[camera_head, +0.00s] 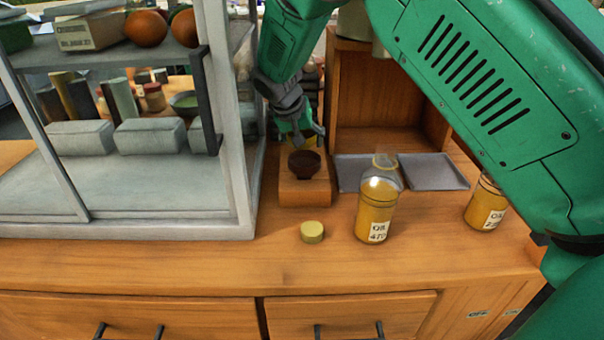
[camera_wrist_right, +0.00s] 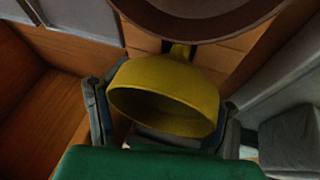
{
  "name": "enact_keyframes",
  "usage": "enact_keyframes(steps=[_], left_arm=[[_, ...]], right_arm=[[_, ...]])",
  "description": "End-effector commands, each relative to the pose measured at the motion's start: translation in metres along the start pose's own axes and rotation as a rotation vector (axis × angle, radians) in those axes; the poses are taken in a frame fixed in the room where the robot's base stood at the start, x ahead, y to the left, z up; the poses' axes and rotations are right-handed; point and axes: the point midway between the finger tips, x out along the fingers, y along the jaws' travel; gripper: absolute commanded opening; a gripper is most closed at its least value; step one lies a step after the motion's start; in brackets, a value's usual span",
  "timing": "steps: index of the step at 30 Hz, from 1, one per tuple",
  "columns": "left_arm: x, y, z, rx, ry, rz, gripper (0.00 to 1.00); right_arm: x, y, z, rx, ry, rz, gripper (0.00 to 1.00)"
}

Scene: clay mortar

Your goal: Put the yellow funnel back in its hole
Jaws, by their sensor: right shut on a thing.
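The yellow funnel (camera_head: 307,139) is between the fingers of my right gripper (camera_head: 302,135), just behind a dark brown bowl (camera_head: 304,164). In the right wrist view the funnel (camera_wrist_right: 178,75) has its wide mouth towards the camera and its narrow spout pointing away. My right gripper (camera_wrist_right: 165,100) is shut on it, with a finger on each side. The bowl's round rim (camera_wrist_right: 210,30) crosses the top of that view. The bowl stands on a wooden block (camera_head: 305,190). I cannot make out a hole; the gripper, funnel and bowl cover part of the block. My left gripper is not in view.
A glass-sided cabinet (camera_head: 245,190) stands close on the left. A bottle of yellow liquid (camera_head: 377,210), a second bottle (camera_head: 486,205) and a yellow cap (camera_head: 312,231) are on the counter. Grey trays (camera_head: 432,172) lie before an open wooden shelf (camera_head: 385,100). The front counter is mostly clear.

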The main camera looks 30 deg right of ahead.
Motion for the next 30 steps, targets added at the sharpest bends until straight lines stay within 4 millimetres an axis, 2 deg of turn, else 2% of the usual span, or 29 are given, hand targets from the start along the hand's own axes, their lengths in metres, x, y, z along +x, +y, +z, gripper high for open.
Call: enact_keyframes(steps=[29, 30], left_arm=[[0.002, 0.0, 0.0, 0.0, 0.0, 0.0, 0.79], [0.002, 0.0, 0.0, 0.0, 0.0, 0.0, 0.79]], right_arm=[[0.014, -0.001, 0.004, -0.001, -0.002, 0.001, 0.31], [0.014, -0.001, 0.005, -0.001, -0.002, 0.001, 0.6]])
